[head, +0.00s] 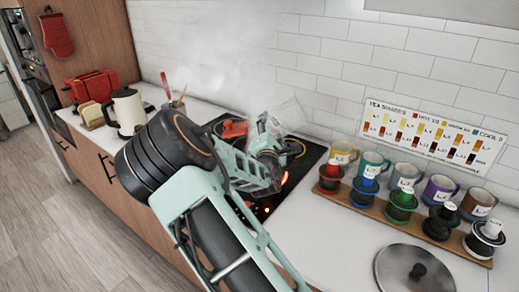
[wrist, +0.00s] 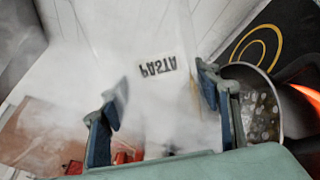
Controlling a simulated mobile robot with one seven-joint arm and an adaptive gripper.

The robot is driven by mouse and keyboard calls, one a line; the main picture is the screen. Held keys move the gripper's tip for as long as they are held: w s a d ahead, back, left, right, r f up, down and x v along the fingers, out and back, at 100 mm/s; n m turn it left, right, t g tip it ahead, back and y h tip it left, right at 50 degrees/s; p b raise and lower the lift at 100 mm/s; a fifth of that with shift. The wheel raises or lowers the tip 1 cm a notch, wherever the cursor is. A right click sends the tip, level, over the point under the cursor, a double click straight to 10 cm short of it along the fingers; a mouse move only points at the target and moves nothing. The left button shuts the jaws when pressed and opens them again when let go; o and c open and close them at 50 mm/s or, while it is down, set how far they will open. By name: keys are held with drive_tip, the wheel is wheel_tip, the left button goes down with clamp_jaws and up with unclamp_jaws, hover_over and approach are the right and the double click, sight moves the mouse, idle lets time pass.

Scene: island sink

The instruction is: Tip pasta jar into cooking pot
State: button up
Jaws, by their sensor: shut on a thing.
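My gripper (head: 268,145) is shut on the clear pasta jar (wrist: 158,110), above the dark hob. It also shows in the wrist view (wrist: 160,85), with one finger on each side of the jar. The jar's white label (wrist: 158,66) reads PASTA and appears upside down in the wrist view. Steam blurs the jar, and its contents and exact tilt are hard to make out. The cooking pot (wrist: 276,128) is right of the gripper in the wrist view, with small pale pieces in dark liquid inside. In the head view my arm hides most of the pot.
A pot lid (head: 415,272) lies on the counter at front right. A wooden tray (head: 385,212) with several mugs and colored drippers stands right of the hob (head: 312,152). A cream kettle (head: 128,110) and red toaster (head: 92,85) stand at left. Steam rises against the tiled wall.

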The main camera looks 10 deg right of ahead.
drive_tip(key=shift+a+r, duration=0.15)
drive_tip(key=shift+a, duration=0.05)
